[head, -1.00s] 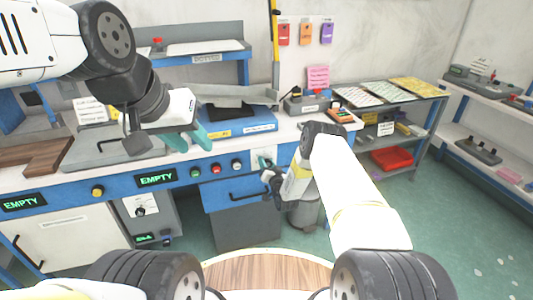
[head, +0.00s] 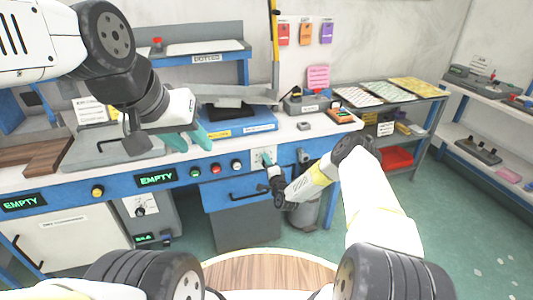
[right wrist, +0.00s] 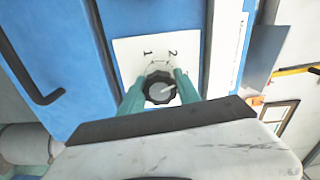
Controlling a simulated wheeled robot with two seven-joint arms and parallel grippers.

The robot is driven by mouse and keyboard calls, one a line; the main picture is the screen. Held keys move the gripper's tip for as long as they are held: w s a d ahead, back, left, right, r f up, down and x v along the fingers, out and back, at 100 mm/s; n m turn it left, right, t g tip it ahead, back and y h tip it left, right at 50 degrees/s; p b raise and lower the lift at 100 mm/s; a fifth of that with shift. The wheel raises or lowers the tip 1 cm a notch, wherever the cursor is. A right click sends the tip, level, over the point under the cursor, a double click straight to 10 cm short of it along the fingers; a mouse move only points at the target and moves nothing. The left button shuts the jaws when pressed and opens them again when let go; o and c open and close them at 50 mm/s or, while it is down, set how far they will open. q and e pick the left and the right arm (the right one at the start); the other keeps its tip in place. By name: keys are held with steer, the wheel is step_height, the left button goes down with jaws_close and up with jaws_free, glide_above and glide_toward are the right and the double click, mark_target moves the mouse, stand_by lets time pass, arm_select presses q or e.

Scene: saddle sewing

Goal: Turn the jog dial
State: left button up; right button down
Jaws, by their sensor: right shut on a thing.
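The jog dial (right wrist: 160,88) is a dark ridged knob with a light pointer line, on a white plate (right wrist: 125,52) marked 1 and 2 on the blue bench front. In the right wrist view the pointer slants to the upper right, toward the 2 side. My right gripper (right wrist: 159,90) has its teal fingers on both sides of the dial and is shut on it. In the head view my right gripper (head: 267,162) is at the plate on the bench front. My left gripper (head: 190,140) hangs above the bench top, its teal fingers apart and seemingly empty.
A blue machine (head: 238,122) stands on the bench. Push buttons (head: 215,168) line the bench front left of the dial. A drawer handle (head: 248,195) is below. A shelf of trays (head: 395,92) stands to the right.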

steer(key=shift+f+m, duration=0.1)
steer(key=shift+m, duration=2)
steer(key=c, duration=0.9)
jaws_free()
steer(key=shift+o, duration=0.2)
steer(key=v, duration=0.8)
steer(key=shift+w, duration=0.1)
